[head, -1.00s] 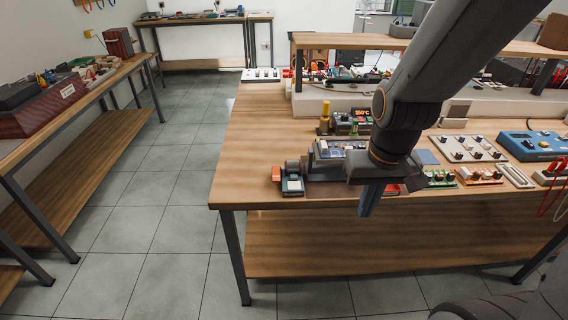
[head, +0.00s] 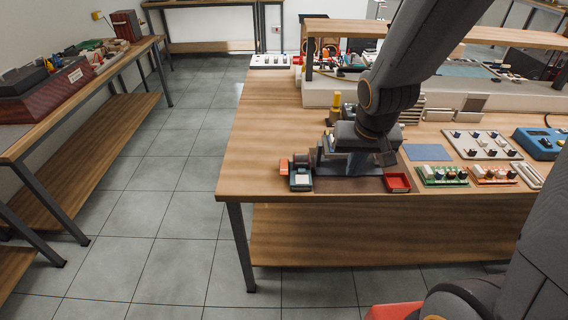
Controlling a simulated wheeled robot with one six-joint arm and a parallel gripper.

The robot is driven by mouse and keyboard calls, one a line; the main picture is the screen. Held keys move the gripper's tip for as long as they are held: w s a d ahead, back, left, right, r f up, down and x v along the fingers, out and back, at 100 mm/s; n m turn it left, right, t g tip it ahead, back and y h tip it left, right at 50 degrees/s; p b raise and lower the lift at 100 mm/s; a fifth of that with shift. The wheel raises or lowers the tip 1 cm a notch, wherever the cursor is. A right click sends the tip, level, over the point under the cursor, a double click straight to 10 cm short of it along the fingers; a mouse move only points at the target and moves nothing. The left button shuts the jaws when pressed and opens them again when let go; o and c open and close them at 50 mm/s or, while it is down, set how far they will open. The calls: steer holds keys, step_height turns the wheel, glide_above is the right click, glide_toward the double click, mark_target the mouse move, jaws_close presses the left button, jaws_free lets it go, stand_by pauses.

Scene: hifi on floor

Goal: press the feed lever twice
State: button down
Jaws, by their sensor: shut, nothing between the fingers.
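My gripper (head: 352,152) hangs over a dark mat near the front left part of the workbench, in front of a small device. Its fingers are hard to make out against the device, but they look shut and empty. A yellow upright knob (head: 336,101) on a dark yellow base stands just behind my gripper; it may be the feed lever, but I cannot tell for sure. Most of the device under the arm is hidden, so I cannot tell whether the gripper touches it.
A blue-grey pad (head: 427,152), a knobbed panel (head: 482,145) and circuit boards (head: 443,175) lie further right. The bench's left side is clear.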

steer(key=w+a+t+y+p, duration=0.1)
steer(key=w+a+t+p, duration=0.1)
steer(key=w+a, duration=0.45)
steer(key=m+t+y+p, duration=0.1)
steer(key=t+y+p, duration=0.1)
steer(key=y, duration=0.2)
glide_above(287, 168)
steer(key=shift+a+r, duration=0.1)
steer(key=shift+r, duration=0.2)
steer(key=shift+f, duration=0.1)
step_height(287, 168, down, 8)
steer(key=b, duration=0.7)
steer(key=shift+r, duration=0.25)
steer(key=shift+f+b, duration=0.55)
steer(key=shift+b, duration=0.05)
steer(key=shift+f, duration=0.2)
steer(key=shift+f, duration=0.25)
